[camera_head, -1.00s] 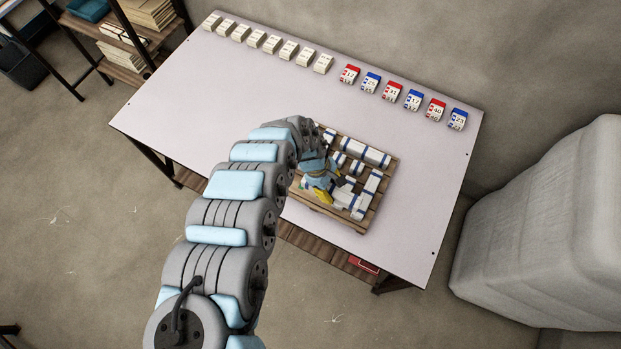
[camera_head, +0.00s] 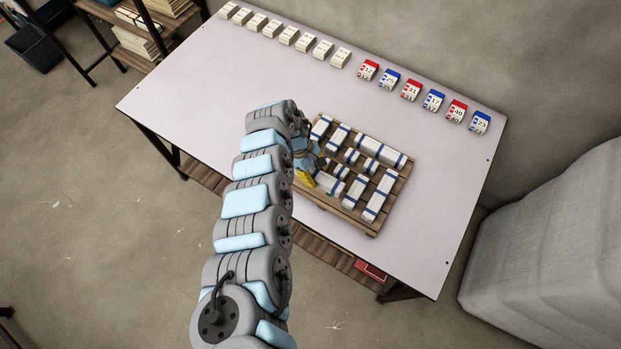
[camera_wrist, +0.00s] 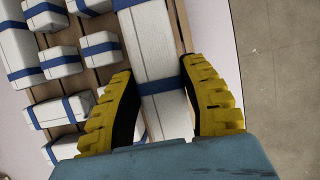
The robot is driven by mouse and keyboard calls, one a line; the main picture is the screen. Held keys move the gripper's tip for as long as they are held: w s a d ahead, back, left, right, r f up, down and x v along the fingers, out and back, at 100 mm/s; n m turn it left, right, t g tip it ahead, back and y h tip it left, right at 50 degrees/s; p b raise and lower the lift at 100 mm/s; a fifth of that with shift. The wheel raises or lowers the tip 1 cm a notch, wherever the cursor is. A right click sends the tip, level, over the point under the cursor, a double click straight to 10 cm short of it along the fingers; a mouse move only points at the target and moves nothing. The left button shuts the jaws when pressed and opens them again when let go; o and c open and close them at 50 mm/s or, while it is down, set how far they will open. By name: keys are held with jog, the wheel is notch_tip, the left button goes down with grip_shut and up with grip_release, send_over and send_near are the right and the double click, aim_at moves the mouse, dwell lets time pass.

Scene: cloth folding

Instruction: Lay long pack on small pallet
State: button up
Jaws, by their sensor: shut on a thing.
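My gripper (camera_wrist: 158,70) has its two yellow fingers on either side of a long white pack (camera_wrist: 148,45) with blue bands, shut on it. The pack runs up the wrist view and out of its top edge. In the head view my gripper (camera_head: 305,178) is at the left front part of the small wooden pallet (camera_head: 369,229). My arm and hand hide part of that corner. The pallet's slats (camera_wrist: 183,25) show beside the held pack in the wrist view. I cannot tell whether the held pack touches the slats.
Several other white packs with blue bands, including a long one (camera_head: 380,152) at the back, lie on the pallet. Red and blue numbered blocks (camera_head: 411,90) and white blocks (camera_head: 288,37) line the table's back edge. The table (camera_head: 200,95) is clear at left.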

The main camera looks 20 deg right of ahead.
aim_at(311, 174)
jog(key=shift+w+a+f+b, duration=0.1)
jog(key=shift+w+f+b, duration=0.1)
jog(key=shift+f, duration=0.25)
jog(key=shift+w+a+f+b, duration=0.1)
jog(key=shift+w+f+b, duration=0.1)
jog(key=shift+f, duration=0.2)
jog(key=shift+w+a+f, duration=0.15)
jog(key=shift+w+f, duration=0.05)
jog(key=shift+w, duration=0.1)
jog(key=shift+w+f+b, duration=0.3)
jog(key=shift+f+b, duration=0.15)
jog(key=shift+b, duration=0.05)
jog(key=shift+s+a+f+b, duration=0.1)
jog(key=shift+f+b, duration=0.4)
jog(key=shift+f, duration=0.85)
jog(key=shift+f, duration=0.15)
jog(key=o, duration=0.9)
